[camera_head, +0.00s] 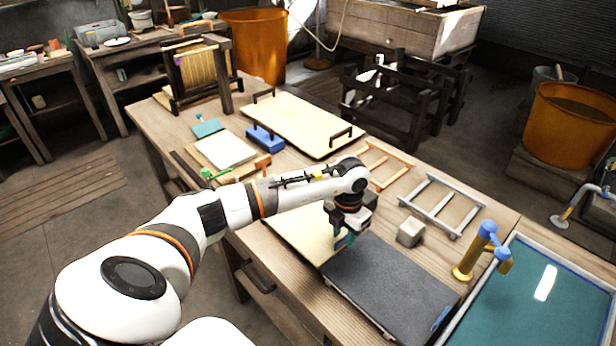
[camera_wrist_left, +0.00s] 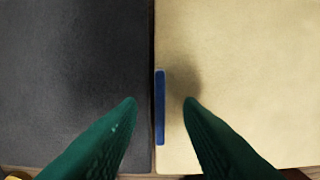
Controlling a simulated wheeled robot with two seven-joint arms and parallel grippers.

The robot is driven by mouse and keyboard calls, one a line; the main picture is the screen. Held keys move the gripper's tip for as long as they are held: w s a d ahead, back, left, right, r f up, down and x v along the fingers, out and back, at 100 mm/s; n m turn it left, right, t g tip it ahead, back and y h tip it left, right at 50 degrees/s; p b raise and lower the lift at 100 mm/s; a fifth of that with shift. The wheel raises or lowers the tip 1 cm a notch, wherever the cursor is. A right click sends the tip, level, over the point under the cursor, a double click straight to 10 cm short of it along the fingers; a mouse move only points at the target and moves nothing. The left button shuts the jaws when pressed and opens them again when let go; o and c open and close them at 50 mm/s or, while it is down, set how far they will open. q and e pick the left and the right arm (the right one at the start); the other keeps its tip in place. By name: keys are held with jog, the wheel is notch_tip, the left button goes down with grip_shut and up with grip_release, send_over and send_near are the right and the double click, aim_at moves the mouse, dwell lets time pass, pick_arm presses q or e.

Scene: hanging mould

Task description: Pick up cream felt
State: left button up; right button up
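The cream felt (camera_head: 290,222) lies flat on the wooden bench, partly hidden behind my left arm. In the left wrist view the cream felt (camera_wrist_left: 245,75) fills the right side. A blue tab (camera_wrist_left: 160,107) stands at its edge, beside the dark grey felt (camera_wrist_left: 75,70). My left gripper (camera_head: 343,240) is over the seam between the cream and dark surfaces. In the left wrist view its green fingers (camera_wrist_left: 160,101) are apart, one on each side of the blue tab, with nothing held. Their height above the felt is hard to tell. My right gripper is out of view.
The dark grey slab (camera_head: 390,285) lies right of the cream felt. Beyond stand a grey block (camera_head: 411,232), a grey frame (camera_head: 443,206) and a wooden frame (camera_head: 385,166). A water-filled vat (camera_head: 540,300) with a yellow-and-blue pump (camera_head: 478,252) is at the right.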

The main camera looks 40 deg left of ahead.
pick_arm(q)
jog(key=shift+f, duration=0.35)
grip_shut()
jog(key=shift+r, duration=0.1)
